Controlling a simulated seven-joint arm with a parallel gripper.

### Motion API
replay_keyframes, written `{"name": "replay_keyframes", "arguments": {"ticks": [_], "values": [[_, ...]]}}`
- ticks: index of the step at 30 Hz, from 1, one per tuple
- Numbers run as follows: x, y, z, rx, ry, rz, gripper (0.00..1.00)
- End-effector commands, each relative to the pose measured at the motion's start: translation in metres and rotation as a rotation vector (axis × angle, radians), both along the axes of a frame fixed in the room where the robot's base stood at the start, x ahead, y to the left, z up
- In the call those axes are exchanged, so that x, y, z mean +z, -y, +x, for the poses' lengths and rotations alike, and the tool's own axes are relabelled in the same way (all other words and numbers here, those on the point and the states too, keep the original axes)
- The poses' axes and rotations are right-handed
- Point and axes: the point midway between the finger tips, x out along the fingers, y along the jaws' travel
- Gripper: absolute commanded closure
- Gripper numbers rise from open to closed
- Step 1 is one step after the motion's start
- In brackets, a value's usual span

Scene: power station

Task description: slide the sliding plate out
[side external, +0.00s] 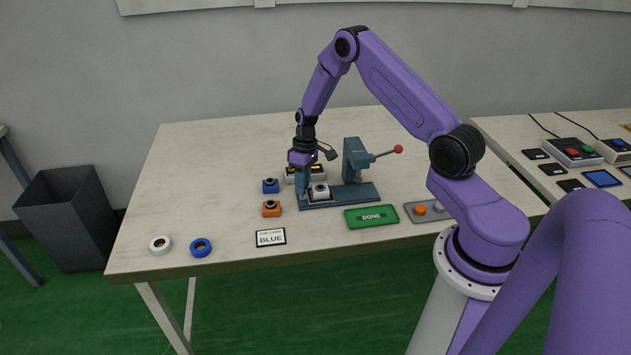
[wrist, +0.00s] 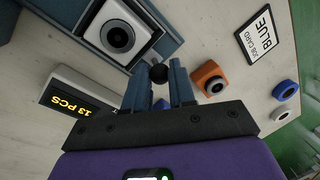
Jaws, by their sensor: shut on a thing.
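The sliding plate (wrist: 163,47) is blue-grey and carries a white block with a dark round part (wrist: 117,35); this block also shows in the side view (side external: 318,192). The plate lies in the blue-grey press base (side external: 352,195), left of the press column (side external: 354,160). A black ball knob (wrist: 158,73) stands at the plate's near end in the wrist view. My gripper (wrist: 157,82) is shut on this knob, one finger on each side. In the side view my gripper (side external: 302,185) points down at the base's left end and hides the knob.
A counter display (wrist: 75,101) reads 13 PCS. A blue block (side external: 270,186) and an orange block (side external: 271,208) stand left of the press. A job card (side external: 271,237) reads BLUE. A green DONE pad (side external: 371,217) lies in front.

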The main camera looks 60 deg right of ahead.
Motion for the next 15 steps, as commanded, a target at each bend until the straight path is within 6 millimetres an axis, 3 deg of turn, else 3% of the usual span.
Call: {"name": "replay_keyframes", "arguments": {"ticks": [9,10,15], "values": [[0.0008,-0.0048,0.0045,0.001,0.006,0.000,1.00],[0.0009,-0.0049,0.0048,0.002,0.008,0.000,0.66],[0.0006,-0.0040,0.0038,0.001,0.005,0.000,0.65]]}}
